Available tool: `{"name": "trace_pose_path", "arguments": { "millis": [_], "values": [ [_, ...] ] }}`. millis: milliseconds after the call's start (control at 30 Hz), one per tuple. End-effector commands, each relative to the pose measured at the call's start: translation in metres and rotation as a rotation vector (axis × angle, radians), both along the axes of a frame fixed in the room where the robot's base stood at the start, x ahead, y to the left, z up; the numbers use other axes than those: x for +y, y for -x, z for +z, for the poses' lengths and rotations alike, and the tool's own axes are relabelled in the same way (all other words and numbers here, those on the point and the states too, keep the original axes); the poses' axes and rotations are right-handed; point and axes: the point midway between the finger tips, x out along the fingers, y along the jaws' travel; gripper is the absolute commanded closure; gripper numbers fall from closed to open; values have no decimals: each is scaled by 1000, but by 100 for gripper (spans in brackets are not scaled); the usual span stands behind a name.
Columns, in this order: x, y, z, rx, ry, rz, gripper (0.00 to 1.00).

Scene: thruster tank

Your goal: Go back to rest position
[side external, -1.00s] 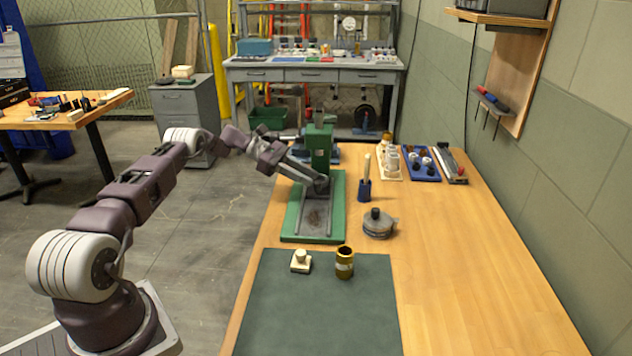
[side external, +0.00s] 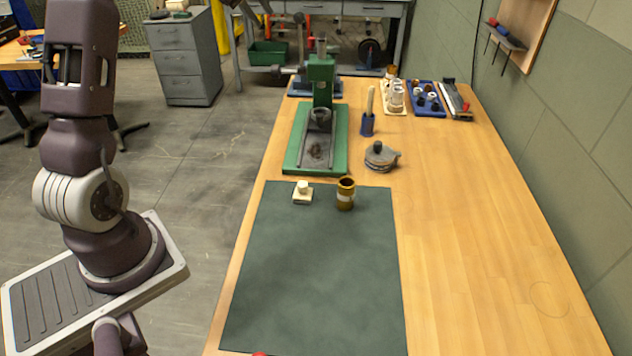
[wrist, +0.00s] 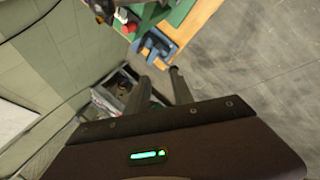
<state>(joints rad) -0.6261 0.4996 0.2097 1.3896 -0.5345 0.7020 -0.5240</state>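My gripper (wrist: 160,74) shows in the wrist view as two dark fingers standing apart, with nothing between them. In the side external view my arm rises upright at the left and leaves the top of the picture. A dark part at the top edge there may be my gripper, but too little shows to be sure. The green press (side external: 321,85) stands on its green base (side external: 297,160) on the bench, well apart from my arm. The brass cup (side external: 345,194) and the small cream block (side external: 302,193) stand at the back edge of the dark green mat (side external: 315,275).
A grey round lidded piece (side external: 381,157), a blue holder (side external: 367,125) with a light handle and a blue tray (side external: 426,98) stand on the wooden bench (side external: 480,230). A grey drawer cabinet (side external: 186,60) stands behind my arm. The bench's right side is clear.

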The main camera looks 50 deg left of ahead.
Motion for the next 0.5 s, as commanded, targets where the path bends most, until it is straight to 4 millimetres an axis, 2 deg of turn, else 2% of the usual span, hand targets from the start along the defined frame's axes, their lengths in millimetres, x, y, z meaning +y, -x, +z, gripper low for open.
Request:
{"name": "trace_pose_path", "arguments": {
  "millis": [33,67,100,167,200,267,300,367,400,500],
  "values": [
    [-47,8,21,14,-34,-105,71],
    [-74,15,29,29,-54,-174,71],
    [-111,28,39,46,-81,-267,71],
    [-165,53,49,75,-127,-412,71],
    [-200,73,53,94,-162,-512,71],
    [-248,110,54,122,-223,-665,71],
    [-277,138,52,142,-269,-770,71],
    [-313,182,43,171,-345,-925,71],
    [-331,211,34,190,-398,-1021,71],
    [-358,274,8,234,-524,-1223,71]
  ]
}}
